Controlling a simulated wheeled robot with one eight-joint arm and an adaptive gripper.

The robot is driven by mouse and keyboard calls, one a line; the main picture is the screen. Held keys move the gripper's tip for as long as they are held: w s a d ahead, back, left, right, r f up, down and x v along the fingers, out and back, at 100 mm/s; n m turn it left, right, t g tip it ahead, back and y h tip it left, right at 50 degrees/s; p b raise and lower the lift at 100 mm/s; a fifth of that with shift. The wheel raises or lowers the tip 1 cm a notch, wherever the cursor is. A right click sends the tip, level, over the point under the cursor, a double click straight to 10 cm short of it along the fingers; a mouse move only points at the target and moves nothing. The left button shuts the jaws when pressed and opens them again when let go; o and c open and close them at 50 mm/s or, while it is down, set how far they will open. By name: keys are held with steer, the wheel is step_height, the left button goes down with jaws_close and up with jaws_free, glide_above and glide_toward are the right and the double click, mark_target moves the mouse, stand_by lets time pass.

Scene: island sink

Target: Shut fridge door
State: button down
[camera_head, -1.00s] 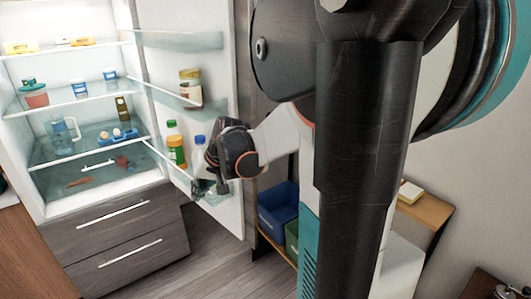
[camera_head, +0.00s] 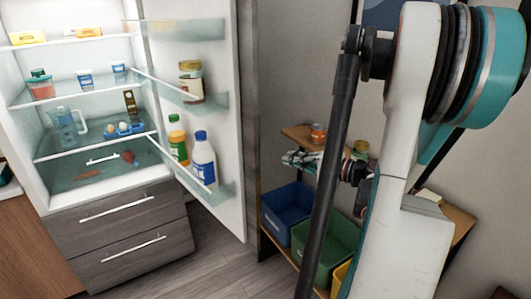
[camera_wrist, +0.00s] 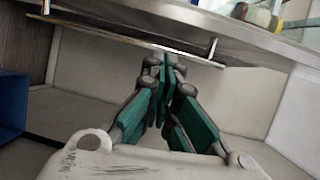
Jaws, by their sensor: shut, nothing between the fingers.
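The fridge (camera_head: 40,190) stands at the left in the head view, its interior exposed. Its white door (camera_head: 222,130) hangs wide open to the right of the compartment, inner side showing. The door shelves hold a jar (camera_head: 190,80), a green-and-orange bottle (camera_head: 178,142) and a white bottle with a blue cap (camera_head: 203,160). My gripper (camera_head: 290,158) is to the right of the door, apart from it in this view, partly hidden by my arm. In the wrist view the teal fingers (camera_wrist: 165,65) are together and empty, below a grey panel with a metal bar handle (camera_wrist: 130,40).
Below the fridge shelves are two grey drawers (camera_head: 120,225). A wooden rack at the right holds a blue bin (camera_head: 287,212), a green bin (camera_head: 328,245) and jars (camera_head: 318,133). Grey floor (camera_head: 215,262) lies clear in front of the drawers and door.

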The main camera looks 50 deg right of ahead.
steer(key=w+a+t+b, duration=0.1)
steer(key=w+a+b, duration=0.2)
steer(key=w, duration=0.5)
stand_by(0.5)
steer(key=shift+w, duration=0.1)
